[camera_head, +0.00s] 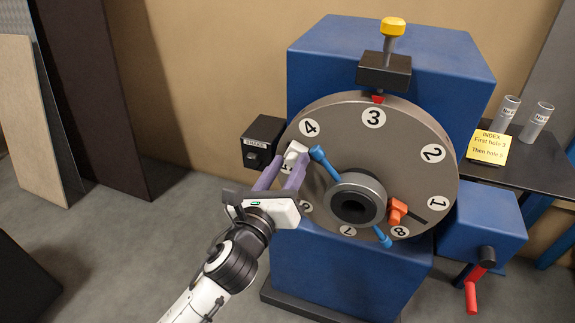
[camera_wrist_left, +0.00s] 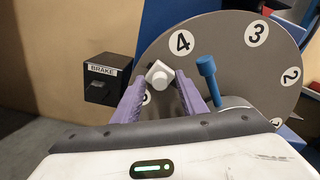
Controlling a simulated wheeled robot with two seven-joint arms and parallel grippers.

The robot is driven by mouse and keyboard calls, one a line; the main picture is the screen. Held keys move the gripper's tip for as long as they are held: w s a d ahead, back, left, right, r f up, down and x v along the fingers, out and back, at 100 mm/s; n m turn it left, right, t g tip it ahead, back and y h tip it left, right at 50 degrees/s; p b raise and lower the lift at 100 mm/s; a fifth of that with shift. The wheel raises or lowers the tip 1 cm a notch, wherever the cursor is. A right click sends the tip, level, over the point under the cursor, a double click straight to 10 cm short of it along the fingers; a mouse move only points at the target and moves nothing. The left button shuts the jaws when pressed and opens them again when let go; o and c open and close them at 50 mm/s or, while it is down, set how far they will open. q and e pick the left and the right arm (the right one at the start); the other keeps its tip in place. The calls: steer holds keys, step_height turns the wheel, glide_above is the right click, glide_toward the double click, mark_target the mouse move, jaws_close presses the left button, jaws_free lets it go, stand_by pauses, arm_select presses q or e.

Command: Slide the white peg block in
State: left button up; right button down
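The white peg block (camera_head: 297,149) is at the left side of the grey numbered disc (camera_head: 330,120), below the 4 label and beside a partly covered label. It also shows in the left wrist view (camera_wrist_left: 160,75), looking tilted like a diamond against the disc face. My left gripper (camera_head: 292,163) has its purple fingers on either side of the block. In the left wrist view its fingertips (camera_wrist_left: 160,83) stand apart, with slim gaps seeming to show beside the block. How deep the block sits is hidden. My right gripper is not in view.
A blue handle bar (camera_head: 318,154) stands just right of the block. The black brake box (camera_head: 263,137) is left of the disc. A yellow-knobbed plunger (camera_head: 392,27) is on top, an orange pointer (camera_head: 397,211) lower right. A yellow index note (camera_head: 489,147) stands on the side shelf.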

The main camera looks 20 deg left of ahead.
arm_select(q)
jaws_close()
steer(key=d+f+b, duration=0.1)
steer(key=d+f, duration=0.1)
steer(key=d, duration=0.4)
steer(key=shift+s+f, duration=0.15)
steer(key=shift+f, duration=0.15)
steer(key=shift+c, duration=0.3)
jaws_free()
steer(key=shift+d, duration=0.1)
steer(key=shift+o, duration=0.3)
steer(key=shift+s, duration=0.1)
